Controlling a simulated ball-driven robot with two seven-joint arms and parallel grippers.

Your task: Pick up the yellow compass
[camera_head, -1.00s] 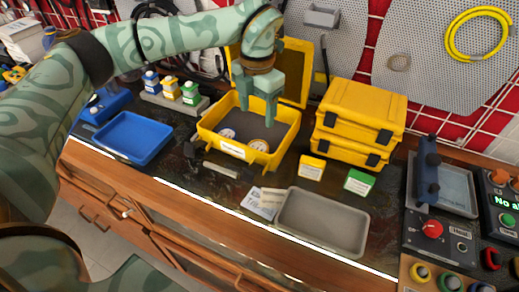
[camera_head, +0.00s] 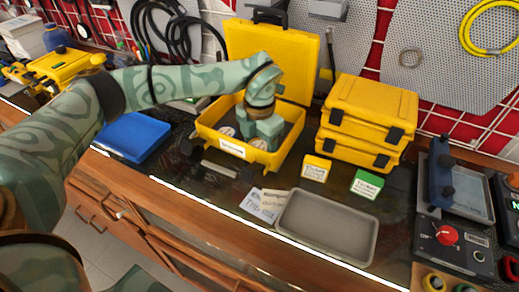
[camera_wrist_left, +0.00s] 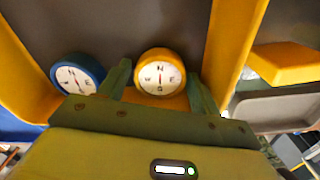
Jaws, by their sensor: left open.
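The yellow compass (camera_wrist_left: 160,76) has a white dial marked with letters and lies in the open yellow case (camera_head: 205,132). In the left wrist view it sits between the two fingers of my left gripper (camera_wrist_left: 159,88), which is open with a finger on either side. I cannot tell whether they touch it. A blue compass (camera_wrist_left: 77,74) lies to its left in the same case. In the head view my left gripper (camera_head: 258,140) is low inside the case and mostly covers the yellow compass. My right gripper is not in view.
The case lid (camera_head: 275,55) stands raised behind the gripper. Stacked yellow cases (camera_head: 365,115) stand to the right. A blue tray (camera_head: 135,137) is at left and an empty grey tray (camera_head: 327,228) in front. Small yellow (camera_head: 316,168) and green (camera_head: 366,184) boxes stand between.

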